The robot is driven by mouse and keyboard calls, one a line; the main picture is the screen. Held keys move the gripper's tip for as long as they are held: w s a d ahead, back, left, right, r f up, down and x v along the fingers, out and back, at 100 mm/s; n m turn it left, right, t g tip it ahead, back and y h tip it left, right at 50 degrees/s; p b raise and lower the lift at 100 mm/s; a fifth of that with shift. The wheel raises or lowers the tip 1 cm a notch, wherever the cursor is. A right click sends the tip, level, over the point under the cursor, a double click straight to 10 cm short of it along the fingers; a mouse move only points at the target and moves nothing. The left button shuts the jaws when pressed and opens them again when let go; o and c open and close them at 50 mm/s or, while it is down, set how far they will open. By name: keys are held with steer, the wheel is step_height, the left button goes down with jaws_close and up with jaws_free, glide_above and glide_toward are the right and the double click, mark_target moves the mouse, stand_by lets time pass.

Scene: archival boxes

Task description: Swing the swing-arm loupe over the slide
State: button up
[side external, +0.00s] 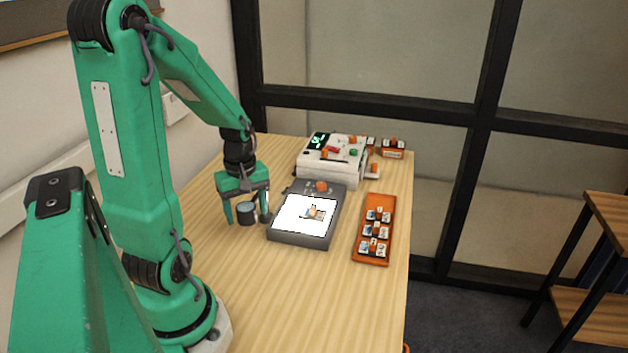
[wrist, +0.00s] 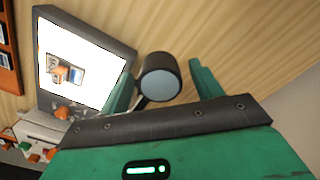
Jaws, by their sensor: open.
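The loupe (side external: 246,211) is a dark cylinder with a pale lens. It is at the left side of the light box (side external: 289,238), off the lit panel. The slide (side external: 315,212) lies on the lit white panel with an orange piece on it. My gripper (side external: 248,220) is open, with its fingers on either side of the loupe. In the wrist view, the loupe (wrist: 160,78) shows between the two fingers (wrist: 162,88); whether they touch it I cannot tell. The slide (wrist: 66,72) also shows on the panel there. The loupe's arm is mostly hidden behind my gripper.
An orange tray (side external: 361,250) with several slides lies right of the light box. A white device (side external: 335,166) with a green display and coloured knobs stands behind it. A small orange-brown box (side external: 393,149) is at the back right. The front of the table is clear.

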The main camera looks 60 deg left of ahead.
steer(key=c, duration=1.4)
